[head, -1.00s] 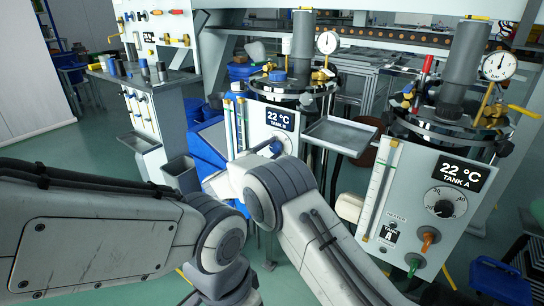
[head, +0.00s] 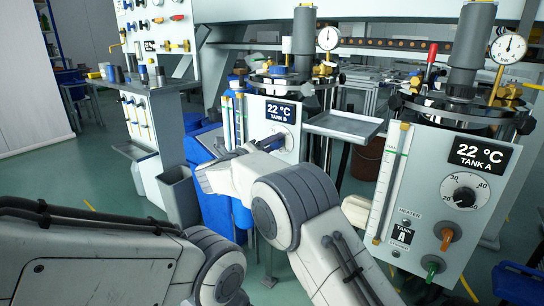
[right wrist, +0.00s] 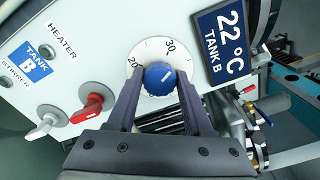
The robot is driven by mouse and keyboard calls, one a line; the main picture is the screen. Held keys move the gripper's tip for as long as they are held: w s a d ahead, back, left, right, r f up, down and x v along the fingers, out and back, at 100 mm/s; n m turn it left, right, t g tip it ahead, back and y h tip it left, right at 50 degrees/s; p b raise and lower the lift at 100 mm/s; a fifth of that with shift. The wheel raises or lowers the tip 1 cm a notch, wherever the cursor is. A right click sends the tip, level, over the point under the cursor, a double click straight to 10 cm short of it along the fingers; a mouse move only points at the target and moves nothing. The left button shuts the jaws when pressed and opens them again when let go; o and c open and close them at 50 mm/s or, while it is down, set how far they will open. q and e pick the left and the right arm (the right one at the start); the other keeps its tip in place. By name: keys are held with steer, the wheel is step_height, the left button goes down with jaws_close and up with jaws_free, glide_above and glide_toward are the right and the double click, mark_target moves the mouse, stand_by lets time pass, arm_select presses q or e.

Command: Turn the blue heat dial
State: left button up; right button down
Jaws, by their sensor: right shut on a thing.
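The blue heat dial (right wrist: 160,77) sits on a white round scale on the Tank B panel (right wrist: 95,60), with the marks 20 and 30 showing. My right gripper (right wrist: 158,92) is shut on the dial, one finger on each side of it. In the head view my right gripper (head: 270,143) reaches the Tank B panel (head: 257,115) below its display, and the dial is mostly hidden there. The Tank B display (right wrist: 225,40) reads 22 °C. My left arm shows at the lower left of the head view, but its gripper does not.
A red knob (right wrist: 92,103) and a white knob (right wrist: 45,125) sit beside the dial. Tank A's panel (head: 450,205) with a black dial (head: 464,197) stands at the right. A metal tray (head: 345,127) juts out between the tanks. A grey bin (head: 180,195) stands left of Tank B.

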steer(key=m+b, duration=0.3)
steer(key=shift+s+a+f, duration=0.1)
steer(key=shift+f, duration=0.25)
steer(key=shift+r+m+b, duration=0.15)
steer(key=shift+m+b, duration=0.95)
steer(key=shift+b, duration=0.2)
steer(key=shift+c, duration=2.4)
jaws_free()
steer(key=shift+o, duration=0.9)
steer(key=shift+r, duration=0.15)
steer(key=b+v, duration=0.3)
steer(key=v, duration=0.7)
steer(key=shift+s+b, duration=0.15)
steer(key=shift+b, duration=0.25)
